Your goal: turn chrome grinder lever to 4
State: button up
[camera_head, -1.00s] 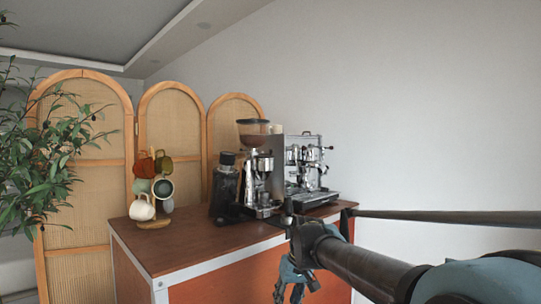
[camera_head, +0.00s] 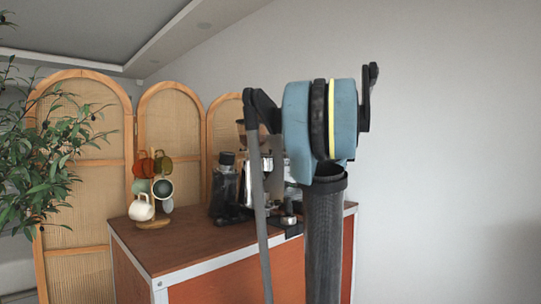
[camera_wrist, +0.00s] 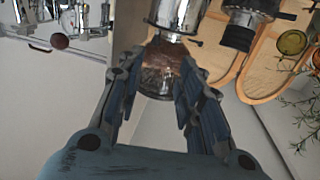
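The chrome grinder (camera_wrist: 178,12) shows at the top middle of the wrist view, upside down, with its dark see-through hopper (camera_wrist: 160,72) below the chrome body. A short thin dark stub (camera_wrist: 196,42) juts from the collar; it may be the lever, but I cannot read its setting. My gripper (camera_wrist: 160,65) is open, its two fingers on either side of the hopper in the picture; I cannot tell whether they touch it. In the head view my arm hides most of the grinder, and only an edge of the hopper (camera_head: 240,132) shows.
A black grinder (camera_head: 224,188) stands left of the chrome one on the brown-topped cart (camera_head: 180,240). The espresso machine (camera_wrist: 85,14) shows at the top left of the wrist view. A mug stand (camera_head: 153,222) is at the cart's left. A folding screen (camera_head: 170,140) stands behind.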

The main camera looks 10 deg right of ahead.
aim_at(271, 151)
jog(key=x, duration=1.7)
jog(key=shift+w+d+r, duration=0.15)
jog(key=shift+w+r, duration=0.2)
jog(key=shift+w, duration=0.1)
